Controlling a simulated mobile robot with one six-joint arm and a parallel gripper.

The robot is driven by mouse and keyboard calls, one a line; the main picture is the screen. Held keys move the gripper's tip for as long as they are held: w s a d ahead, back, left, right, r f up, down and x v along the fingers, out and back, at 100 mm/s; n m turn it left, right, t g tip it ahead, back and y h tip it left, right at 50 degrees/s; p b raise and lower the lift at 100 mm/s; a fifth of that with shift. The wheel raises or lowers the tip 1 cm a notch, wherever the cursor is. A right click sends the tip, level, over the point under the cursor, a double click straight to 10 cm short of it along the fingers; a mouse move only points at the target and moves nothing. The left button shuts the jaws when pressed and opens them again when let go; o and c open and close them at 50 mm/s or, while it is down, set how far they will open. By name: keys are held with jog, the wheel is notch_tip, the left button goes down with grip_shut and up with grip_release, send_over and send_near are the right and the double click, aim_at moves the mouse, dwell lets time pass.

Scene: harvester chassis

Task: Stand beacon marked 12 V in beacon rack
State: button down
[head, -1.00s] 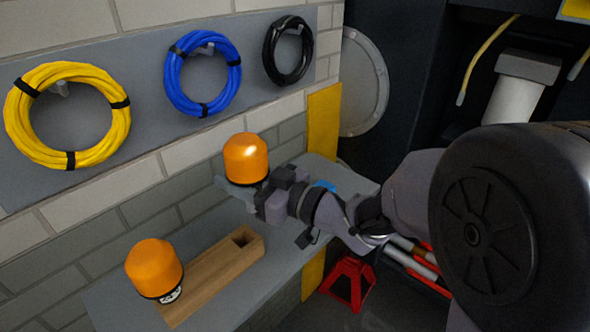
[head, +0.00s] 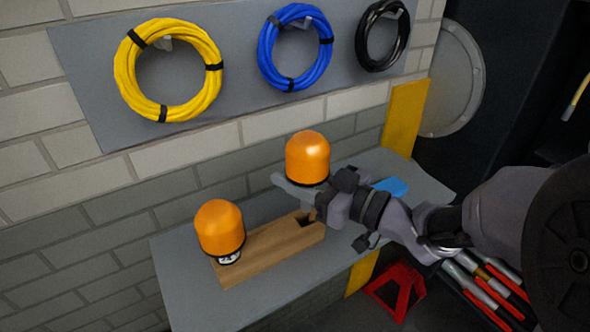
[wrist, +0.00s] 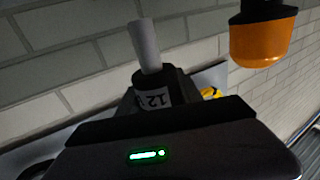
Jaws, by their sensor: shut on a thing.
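My gripper (head: 312,190) is shut on a beacon with an orange dome (head: 307,157), held upright above the right end of the wooden beacon rack (head: 267,254). In the wrist view, the held beacon shows a dark base with a white label reading 12 (wrist: 152,98) and a pale stem (wrist: 144,45); its dome is hidden there. The rack's open socket shows just below the gripper, partly hidden by it. A second orange beacon (head: 219,228) stands in the rack's left end, its label partly visible. It also shows in the wrist view (wrist: 262,42).
The rack lies on a grey shelf (head: 195,305) against a brick wall. Yellow (head: 125,75), blue (head: 267,50) and black (head: 364,40) cable coils hang on a panel behind. A blue item (head: 392,186) lies right of the gripper. A red stand (head: 397,288) is below.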

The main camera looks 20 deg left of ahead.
aim_at(297, 214)
jog(key=shift+f+b, duration=2.5)
jog(key=shift+f, duration=1.05)
jog(key=shift+r, duration=0.1)
jog(key=c, duration=0.7)
grip_release()
jog(key=shift+d, duration=0.15)
jog(key=p+v, duration=0.5)
jog(key=v, duration=1.2)
jog(key=shift+p, duration=0.3)
